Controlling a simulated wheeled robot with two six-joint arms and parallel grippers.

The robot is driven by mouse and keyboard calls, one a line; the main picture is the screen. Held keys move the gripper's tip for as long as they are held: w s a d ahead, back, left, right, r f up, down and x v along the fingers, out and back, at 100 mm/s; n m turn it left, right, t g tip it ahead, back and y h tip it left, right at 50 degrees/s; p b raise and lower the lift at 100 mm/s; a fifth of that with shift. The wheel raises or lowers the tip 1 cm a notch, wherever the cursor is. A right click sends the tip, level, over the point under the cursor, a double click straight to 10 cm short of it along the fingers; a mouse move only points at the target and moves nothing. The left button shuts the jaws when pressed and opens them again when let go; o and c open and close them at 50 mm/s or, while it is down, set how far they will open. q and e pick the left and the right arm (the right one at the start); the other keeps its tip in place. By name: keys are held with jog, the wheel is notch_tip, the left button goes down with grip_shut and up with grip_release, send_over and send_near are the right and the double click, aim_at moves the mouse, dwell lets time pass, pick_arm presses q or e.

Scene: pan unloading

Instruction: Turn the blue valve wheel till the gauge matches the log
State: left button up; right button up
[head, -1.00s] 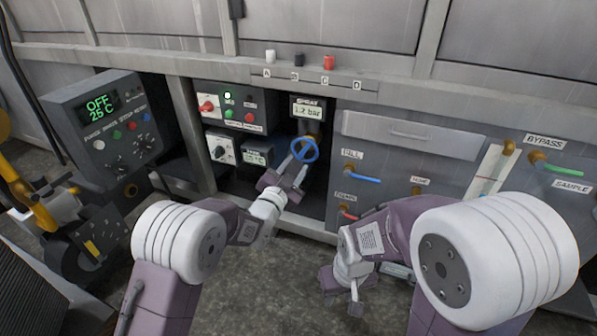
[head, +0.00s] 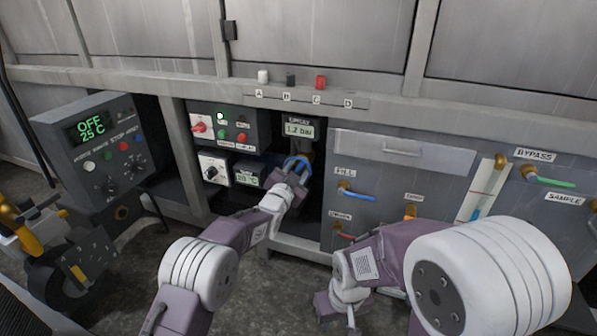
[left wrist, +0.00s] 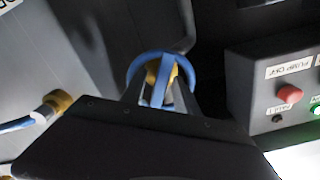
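The blue valve wheel (head: 299,160) sits in the open bay under the spray gauge (head: 299,129), whose display reads about 1.2 bar. My left gripper (head: 294,172) is at the wheel and covers its lower part. In the left wrist view the blue wheel (left wrist: 135,66) is straight ahead, with a brass-coloured hub behind it. The left fingers (left wrist: 158,88) are apart, one on each side of a blue bar of the wheel, with gaps visible. My right gripper (head: 338,306) hangs low over the floor, away from the wheel; its opening is unclear. I cannot make out a log.
A switch panel (head: 228,130) with red and green buttons is left of the wheel. Blue-handled (head: 356,194) and red-handled valves are on the cabinet to the right. A control box (head: 92,150) showing OFF and 25 C stands at left. Small blocks stand on the lettered ledge.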

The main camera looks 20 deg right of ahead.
pick_arm(q)
grip_shut()
jog(key=shift+r, duration=0.1)
jog(key=shift+r+n+p, duration=0.2)
jog(key=shift+n+p, duration=0.5)
jog(key=shift+p, duration=0.25)
jog(key=shift+a+r+n+p, duration=0.1)
jog(key=shift+n+p, duration=1.1)
jog(key=n+p, duration=0.2)
jog(key=n, duration=0.1)
jog(key=shift+w, duration=0.1)
jog(key=shift+n+p, duration=0.9)
jog(key=shift+n, duration=0.5)
jog(key=shift+a+f+n, duration=0.1)
jog(key=shift+f+n, duration=0.1)
jog(key=shift+n, duration=0.1)
